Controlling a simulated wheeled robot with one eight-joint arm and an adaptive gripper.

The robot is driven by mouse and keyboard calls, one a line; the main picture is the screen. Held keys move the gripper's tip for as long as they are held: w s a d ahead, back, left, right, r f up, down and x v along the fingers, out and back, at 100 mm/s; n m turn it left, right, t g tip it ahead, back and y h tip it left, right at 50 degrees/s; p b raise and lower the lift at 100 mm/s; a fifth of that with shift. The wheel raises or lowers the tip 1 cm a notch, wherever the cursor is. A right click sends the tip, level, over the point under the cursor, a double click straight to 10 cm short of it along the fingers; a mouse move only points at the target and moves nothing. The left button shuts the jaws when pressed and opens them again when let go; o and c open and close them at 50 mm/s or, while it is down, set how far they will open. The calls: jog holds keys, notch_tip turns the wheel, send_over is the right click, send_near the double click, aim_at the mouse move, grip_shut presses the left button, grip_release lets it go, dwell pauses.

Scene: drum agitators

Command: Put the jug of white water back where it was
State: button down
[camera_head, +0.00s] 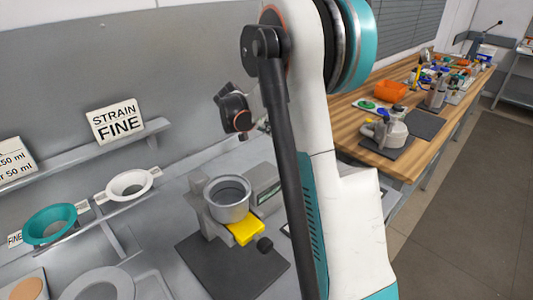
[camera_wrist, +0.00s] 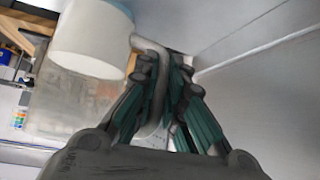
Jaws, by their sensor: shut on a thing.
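In the wrist view, my gripper (camera_wrist: 162,78) is shut on the pale handle of a white jug (camera_wrist: 92,38). The jug's body fills the upper left of that view, beside the fingers. Its mouth and contents cannot be made out. In the head view my own arm stands across the middle, and neither the held jug nor the fingers can be made out there. An empty dark mat (camera_head: 427,125) lies on the wooden bench (camera_head: 345,118), beside another pale jug (camera_head: 394,127) on its own dark mat.
A grey pot (camera_head: 228,193) sits on a machine with a yellow plate (camera_head: 246,231). A teal funnel (camera_head: 50,222) and a white funnel (camera_head: 130,186) hang at left, below a "STRAIN FINE" sign (camera_head: 115,121). An orange bin (camera_head: 390,91) and several items crowd the bench's far end.

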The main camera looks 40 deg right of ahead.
notch_tip(320, 180, down, 10)
jog(key=b, duration=0.2)
jog(key=shift+r+b, duration=0.1)
jog(key=shift+b, duration=0.3)
jog(key=shift+r, duration=0.1)
jog(key=c, duration=2.1)
grip_release()
jog(key=o, duration=0.4)
